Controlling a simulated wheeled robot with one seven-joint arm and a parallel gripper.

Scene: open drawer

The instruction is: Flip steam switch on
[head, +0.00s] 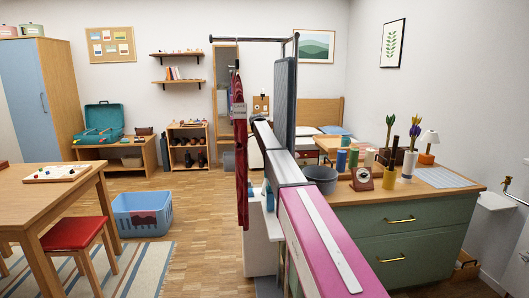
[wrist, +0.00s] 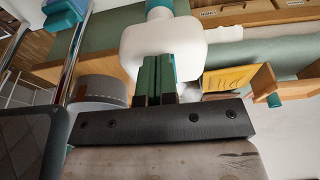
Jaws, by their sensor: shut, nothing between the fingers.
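My gripper (wrist: 163,68) shows in the wrist view with its green-and-dark fingers together and nothing between them. The fingertips overlap a rounded white body with teal parts (wrist: 180,38) in the picture; I cannot tell whether they touch it. In the head view a white appliance with a teal part (head: 262,235) stands on the floor, beside a dark red garment (head: 241,160) hanging from a rail; it looks like a steamer. My arm covers part of it. No switch can be made out in either view. The gripper is not discernible in the head view.
A green drawer cabinet (head: 410,228) with several items on top stands right of my arm. A blue crate (head: 142,213) sits on the floor at left, near a wooden table (head: 35,190) and red stool (head: 77,233). Floor between crate and appliance is clear.

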